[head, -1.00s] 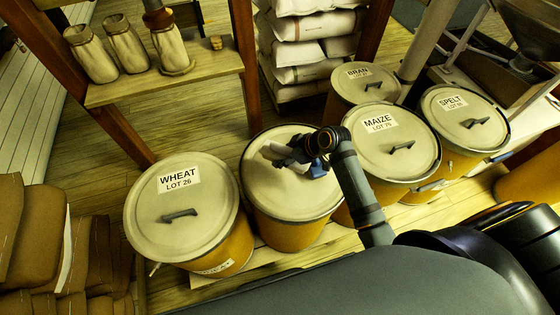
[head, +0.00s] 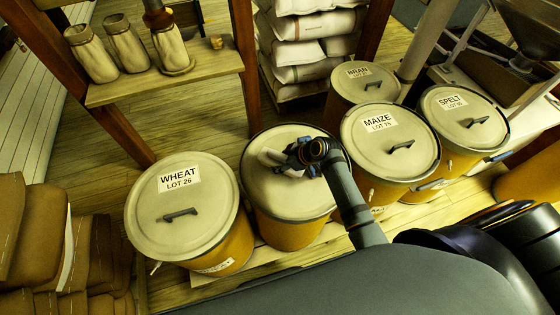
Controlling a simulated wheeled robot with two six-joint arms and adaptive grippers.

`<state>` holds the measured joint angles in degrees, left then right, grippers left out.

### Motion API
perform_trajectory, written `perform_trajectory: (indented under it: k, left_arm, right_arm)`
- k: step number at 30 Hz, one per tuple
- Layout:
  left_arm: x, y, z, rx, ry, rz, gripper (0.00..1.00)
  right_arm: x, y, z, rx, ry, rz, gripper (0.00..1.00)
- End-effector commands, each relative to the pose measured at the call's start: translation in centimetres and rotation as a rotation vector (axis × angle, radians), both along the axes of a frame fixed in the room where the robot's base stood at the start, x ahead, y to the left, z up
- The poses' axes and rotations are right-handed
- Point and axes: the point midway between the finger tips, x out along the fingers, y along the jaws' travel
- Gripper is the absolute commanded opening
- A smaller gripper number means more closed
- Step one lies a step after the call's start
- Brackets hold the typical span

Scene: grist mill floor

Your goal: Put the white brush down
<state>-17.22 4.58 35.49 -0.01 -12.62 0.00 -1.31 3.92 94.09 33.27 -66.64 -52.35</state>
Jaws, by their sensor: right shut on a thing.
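My right gripper (head: 296,156) is over the lid of the middle drum (head: 280,200), just right of the wheat drum. It is shut on a whitish thing that looks like the white brush (head: 269,157), whose pale end sticks out to the left of the fingers. The gripper and wrist hide the rest of the brush. I cannot tell whether the brush touches the lid. My left gripper is not in view.
The wheat drum (head: 190,240) stands to the left, with the maize drum (head: 385,160), bran drum (head: 355,85) and spelt drum (head: 455,120) to the right. Jars stand on a wooden shelf (head: 200,85). White sacks (head: 300,50) are stacked behind. Brown sacks (head: 35,235) lie at left.

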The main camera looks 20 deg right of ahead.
Motion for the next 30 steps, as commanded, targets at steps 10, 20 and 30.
perform_trajectory:
  k: [10,20,30]
  left_arm:
    - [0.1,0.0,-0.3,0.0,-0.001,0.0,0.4]
    - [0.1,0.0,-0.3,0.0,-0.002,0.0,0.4]
    - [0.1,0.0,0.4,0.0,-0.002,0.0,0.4]
  right_arm:
    - [0.0,0.0,-0.6,0.0,-0.001,-0.001,0.58]
    - [0.0,0.0,-0.6,0.001,-0.001,0.0,0.74]
    - [-1.2,-1.4,2.8,-0.005,-0.003,0.001,0.74]
